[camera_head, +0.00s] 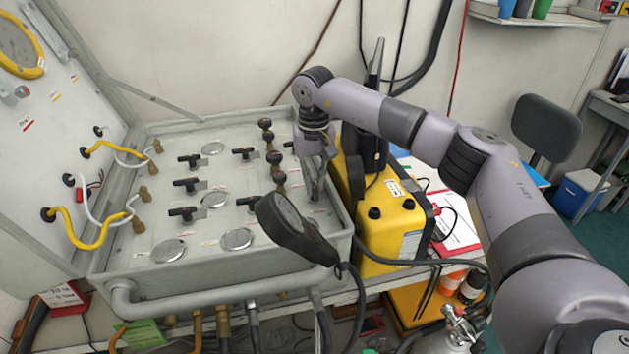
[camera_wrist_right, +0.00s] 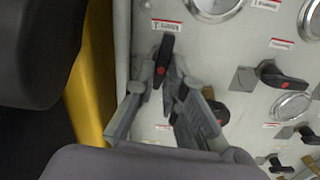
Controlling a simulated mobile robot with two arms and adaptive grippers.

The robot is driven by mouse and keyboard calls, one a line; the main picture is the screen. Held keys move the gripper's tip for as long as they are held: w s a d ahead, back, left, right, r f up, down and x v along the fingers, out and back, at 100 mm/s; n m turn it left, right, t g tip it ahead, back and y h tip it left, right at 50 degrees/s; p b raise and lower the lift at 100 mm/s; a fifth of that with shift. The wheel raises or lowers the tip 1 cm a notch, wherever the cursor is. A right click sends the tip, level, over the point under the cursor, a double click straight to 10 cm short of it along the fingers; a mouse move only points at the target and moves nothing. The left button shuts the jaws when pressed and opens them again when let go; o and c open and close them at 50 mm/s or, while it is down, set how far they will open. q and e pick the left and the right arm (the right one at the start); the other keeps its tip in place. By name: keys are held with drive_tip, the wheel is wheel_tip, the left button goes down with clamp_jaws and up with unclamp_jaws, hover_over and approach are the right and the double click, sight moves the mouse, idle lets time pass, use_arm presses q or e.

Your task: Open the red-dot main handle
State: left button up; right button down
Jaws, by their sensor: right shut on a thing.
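The grey air panel (camera_head: 225,240) carries several black handles and round gauges. In the right wrist view, a black main handle (camera_wrist_right: 166,50) with a red dot stands roughly upright in the picture, near the panel's edge. My right gripper (camera_wrist_right: 160,76) has one finger on each side of this handle and is shut on it. In the head view my right gripper (camera_head: 316,190) reaches down to the panel's right part and hides most of that handle. My left gripper is in neither view.
A second black handle (camera_wrist_right: 282,78) with a red dot lies sideways nearby. A dark corded device (camera_head: 290,228) sits at the panel's front right. A yellow case (camera_head: 385,215) stands close to the panel's right side. Yellow and white hoses (camera_head: 75,240) hang at the left.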

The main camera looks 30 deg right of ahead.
sight(314, 186)
drive_tip(key=shift+r+n, duration=0.15)
drive_tip(key=shift+n, duration=0.25)
drive_tip(key=c, duration=1.7)
unclamp_jaws()
drive_tip(key=shift+o, duration=0.2)
wheel_tip(314, 186, up, 12)
